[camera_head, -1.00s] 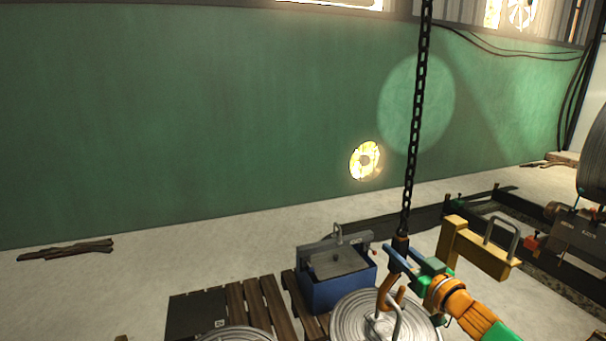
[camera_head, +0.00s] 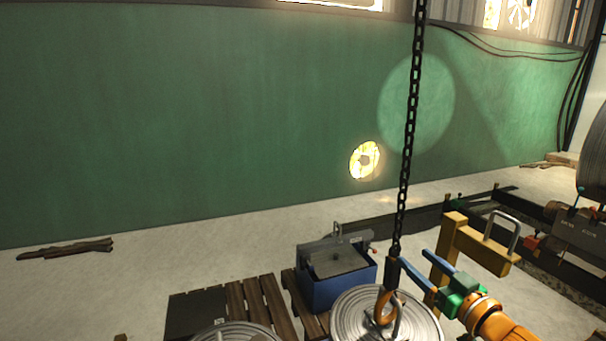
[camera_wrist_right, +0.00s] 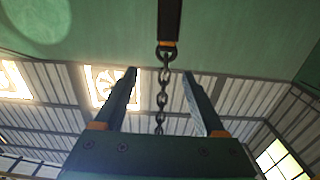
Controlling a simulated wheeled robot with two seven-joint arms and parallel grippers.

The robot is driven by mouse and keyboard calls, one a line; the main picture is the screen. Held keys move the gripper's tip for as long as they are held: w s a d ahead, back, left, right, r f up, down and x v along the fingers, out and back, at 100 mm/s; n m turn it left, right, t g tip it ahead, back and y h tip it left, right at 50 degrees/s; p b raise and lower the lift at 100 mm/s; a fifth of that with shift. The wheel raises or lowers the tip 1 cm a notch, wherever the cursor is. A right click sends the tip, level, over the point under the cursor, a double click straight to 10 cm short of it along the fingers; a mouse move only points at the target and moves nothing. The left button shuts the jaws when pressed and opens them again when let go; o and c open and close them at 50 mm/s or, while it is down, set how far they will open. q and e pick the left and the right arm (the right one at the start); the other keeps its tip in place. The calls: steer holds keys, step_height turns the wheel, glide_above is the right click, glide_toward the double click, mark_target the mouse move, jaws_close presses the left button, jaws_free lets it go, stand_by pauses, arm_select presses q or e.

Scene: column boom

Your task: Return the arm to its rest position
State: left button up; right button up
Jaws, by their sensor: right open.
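My right gripper (camera_head: 410,260) is open, with its two blue fingers apart and nothing between them. In the head view it is just right of the hanging chain (camera_head: 409,150) and the orange hook (camera_head: 384,308). One fingertip is close to the black block above the hook; I cannot tell if they touch. In the right wrist view the chain (camera_wrist_right: 162,90) and black block (camera_wrist_right: 169,20) show beyond the open fingers (camera_wrist_right: 160,85). The hook overlaps a grey lifting eye on a round silver drum (camera_head: 345,310). My left gripper is not in view.
A yellow bracket (camera_head: 475,250) with a grey handle stands close behind the right gripper. A blue box (camera_head: 340,290) sits left of the hook by a wooden pallet (camera_head: 255,305). Dark rails and machinery (camera_head: 575,235) lie at right. The floor at left is mostly clear.

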steer(key=s+a+f+g+h, duration=0.1)
steer(key=s+a+f+g, duration=0.2)
steer(key=s+a+f, duration=0.5)
steer(key=s+a+f+g+h, duration=0.1)
steer(key=s+a+f+g, duration=0.3)
steer(key=f, duration=0.7)
steer(key=s+d+f+m+g+h, duration=0.1)
steer(key=s+d+f+g+h, duration=0.15)
steer(key=s, duration=0.85)
steer(key=s+d+f+m+g+h, duration=0.15)
steer(key=s+f+g, duration=0.25)
steer(key=s, duration=0.7)
step_height(320, 180, down, 16)
steer(key=s+g, duration=0.1)
steer(key=s+d+f+g, duration=0.1)
steer(key=s+d+f, duration=0.1)
steer(key=s+f, duration=0.8)
steer(key=shift+s+d+f+n, duration=0.3)
steer(key=shift+s+f+n, duration=0.15)
steer(key=shift+s, duration=0.75)
